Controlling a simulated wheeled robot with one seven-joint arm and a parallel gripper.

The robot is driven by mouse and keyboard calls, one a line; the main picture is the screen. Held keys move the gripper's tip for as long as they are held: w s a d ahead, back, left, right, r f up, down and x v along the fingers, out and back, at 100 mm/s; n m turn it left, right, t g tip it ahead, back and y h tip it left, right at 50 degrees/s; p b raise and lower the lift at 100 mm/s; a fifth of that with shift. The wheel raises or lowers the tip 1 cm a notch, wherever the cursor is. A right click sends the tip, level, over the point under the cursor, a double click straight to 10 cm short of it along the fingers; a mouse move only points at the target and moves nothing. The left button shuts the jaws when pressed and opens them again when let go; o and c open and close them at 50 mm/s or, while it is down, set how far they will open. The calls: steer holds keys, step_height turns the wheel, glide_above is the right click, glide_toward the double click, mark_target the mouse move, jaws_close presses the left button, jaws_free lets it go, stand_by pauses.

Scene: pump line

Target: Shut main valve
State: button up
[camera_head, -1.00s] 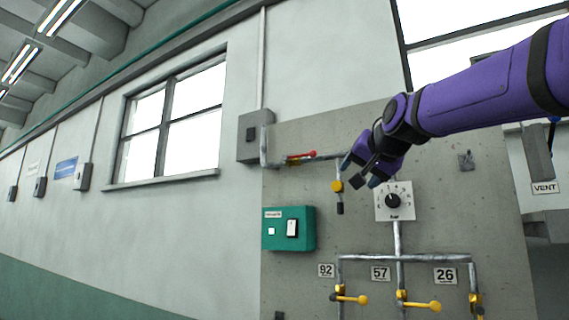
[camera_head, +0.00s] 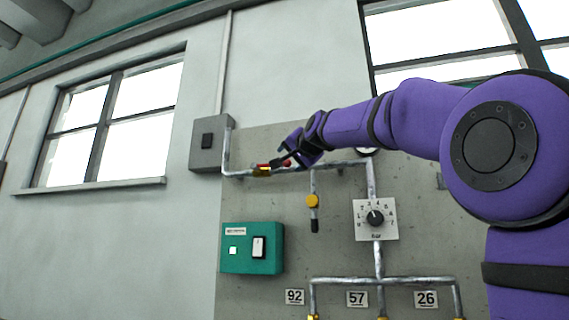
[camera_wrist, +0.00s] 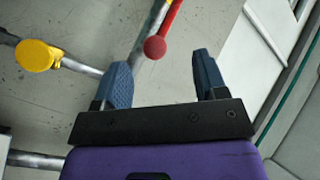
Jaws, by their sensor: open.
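The main valve's red lever (camera_head: 267,165) lies along the upper pipe, left of the middle of the panel in the head view. Its brass-coloured body (camera_head: 260,171) shows just below. My gripper (camera_head: 283,153) is right at the lever's right end and partly covers it. In the wrist view, my gripper (camera_wrist: 163,75) is open and empty. The red lever (camera_wrist: 171,16) shows there with its round red end knob (camera_wrist: 155,47) just beyond the gap between the blue fingertips. The knob appears apart from both fingers.
A yellow-handled stub valve (camera_head: 312,201) hangs below the pipe, near my gripper. A dial (camera_head: 376,218) is at right, a green switch box (camera_head: 252,248) below left. A grey box (camera_head: 209,145) ends the pipe at left. Tags 92, 57 and 26 mark lower branches.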

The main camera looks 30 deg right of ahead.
mark_target(288, 161)
steer(key=shift+x, duration=2.5)
jaws_close()
